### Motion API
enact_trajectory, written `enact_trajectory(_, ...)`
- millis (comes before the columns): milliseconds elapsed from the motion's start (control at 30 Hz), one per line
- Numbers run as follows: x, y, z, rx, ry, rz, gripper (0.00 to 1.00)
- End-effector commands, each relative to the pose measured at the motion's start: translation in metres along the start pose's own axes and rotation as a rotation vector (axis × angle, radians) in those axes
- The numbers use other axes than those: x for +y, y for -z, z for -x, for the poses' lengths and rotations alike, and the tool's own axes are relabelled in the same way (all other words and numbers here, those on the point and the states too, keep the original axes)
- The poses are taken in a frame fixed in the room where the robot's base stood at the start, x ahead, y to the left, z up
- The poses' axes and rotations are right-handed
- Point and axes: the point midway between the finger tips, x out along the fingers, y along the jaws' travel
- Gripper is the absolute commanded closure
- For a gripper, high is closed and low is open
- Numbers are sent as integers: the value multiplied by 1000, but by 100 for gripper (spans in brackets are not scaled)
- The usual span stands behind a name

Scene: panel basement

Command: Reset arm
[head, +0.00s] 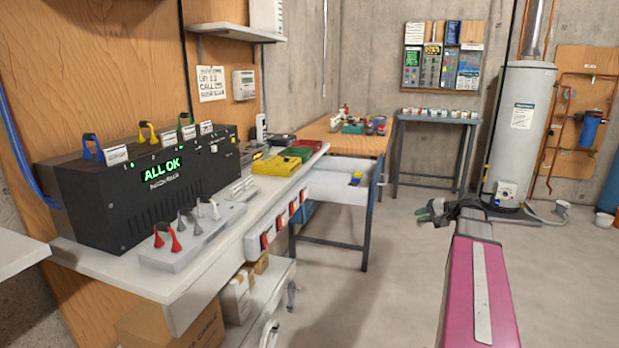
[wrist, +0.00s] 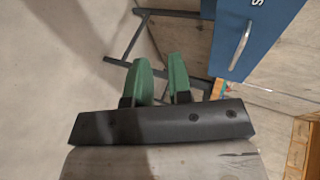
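My gripper (head: 432,210) is at the end of my pink arm in the right half of the head view, held in the air over open floor. It points away to the left, clear of the benches. In the wrist view its two green fingers (wrist: 160,82) stand apart with a narrow gap between them. Nothing shows between the fingers, and they touch nothing.
A black panel box (head: 150,185) reading "ALL OK" stands on the white bench (head: 120,275) at left. A wooden workbench (head: 345,143) stands behind it. A blue drawer cabinet (wrist: 255,35) shows in the wrist view. A water heater (head: 520,130) stands back right. The middle floor is clear.

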Motion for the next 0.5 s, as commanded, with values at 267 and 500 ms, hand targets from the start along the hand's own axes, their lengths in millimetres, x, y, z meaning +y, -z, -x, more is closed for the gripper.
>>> enact_trajectory(267,49,-97,-89,-124,-301,61,81)
enact_trajectory(500,97,-189,-140,-232,-607,187,81)
